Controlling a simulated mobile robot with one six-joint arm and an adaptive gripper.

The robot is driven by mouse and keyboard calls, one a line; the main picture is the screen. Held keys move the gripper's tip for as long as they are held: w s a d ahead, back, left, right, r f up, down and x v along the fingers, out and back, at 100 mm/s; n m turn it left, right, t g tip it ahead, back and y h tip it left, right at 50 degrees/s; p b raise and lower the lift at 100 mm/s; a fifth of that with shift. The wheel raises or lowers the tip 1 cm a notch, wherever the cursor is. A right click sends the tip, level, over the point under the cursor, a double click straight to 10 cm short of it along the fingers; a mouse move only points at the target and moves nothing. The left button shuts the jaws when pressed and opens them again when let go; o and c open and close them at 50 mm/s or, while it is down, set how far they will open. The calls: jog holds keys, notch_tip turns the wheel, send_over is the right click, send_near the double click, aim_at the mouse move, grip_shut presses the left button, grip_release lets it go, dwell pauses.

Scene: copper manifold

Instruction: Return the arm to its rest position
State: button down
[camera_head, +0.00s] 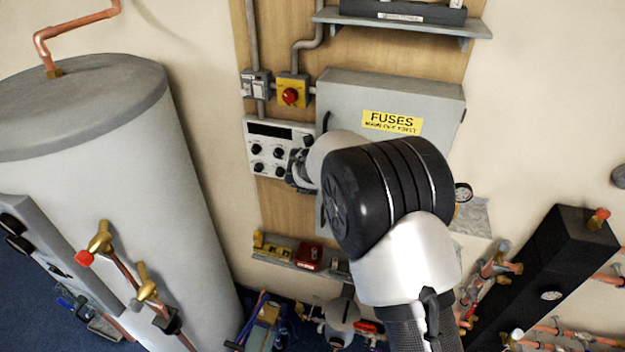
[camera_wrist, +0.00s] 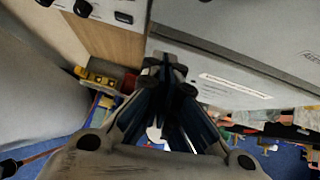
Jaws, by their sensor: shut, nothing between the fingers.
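My gripper (camera_head: 298,172) shows only in part in the head view, in front of the lower right of a grey control panel (camera_head: 262,152) with dark knobs. My own wrist and forearm hide the rest of it. In the wrist view the fingers of my gripper (camera_wrist: 168,75) are together, with nothing held between them. My arm is raised and reaches forward toward the wall board. I cannot tell whether the fingertips touch anything.
A grey fuse box (camera_head: 345,88) is close behind my arm. A large grey cylinder (camera_head: 185,190) stands left, and a black manifold block (camera_head: 545,265) with copper pipes is at right. A small shelf (camera_head: 277,258) with tools sits below. Blue floor (camera_wrist: 60,125) lies underneath.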

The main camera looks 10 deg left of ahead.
jog(key=v, duration=1)
jog(key=s+d+r+n+t+y+b, duration=0.1)
jog(key=d+r+n+t+y+b, duration=0.1)
jog(key=d+r+n+y+b, duration=0.5)
jog(key=s+d+n+h+b, duration=0.1)
jog(key=s+n+b, duration=0.5)
jog(key=n, duration=0.5)
jog(key=s+d+f+n+g+h+b, duration=0.2)
jog(key=s+d+f+n, duration=0.3)
jog(key=s, duration=0.5)
jog(key=s+d+f+n+g+h+b, duration=0.2)
jog(key=s+d+f+n+b, duration=0.3)
jog(key=s+d+f, duration=0.4)
jog(key=s+d+f+n+g+h+b, duration=0.2)
jog(key=s+d+f+n+b, duration=0.2)
jog(key=s+d+f+n, duration=0.3)
jog(key=s+f, duration=0.1)
jog(key=s, duration=0.2)
jog(key=shift+s+d+f, duration=0.3)
jog(key=shift+s+d, duration=0.05)
jog(key=shift+d, duration=0.05)
jog(key=c, duration=2.4)
grip_release()
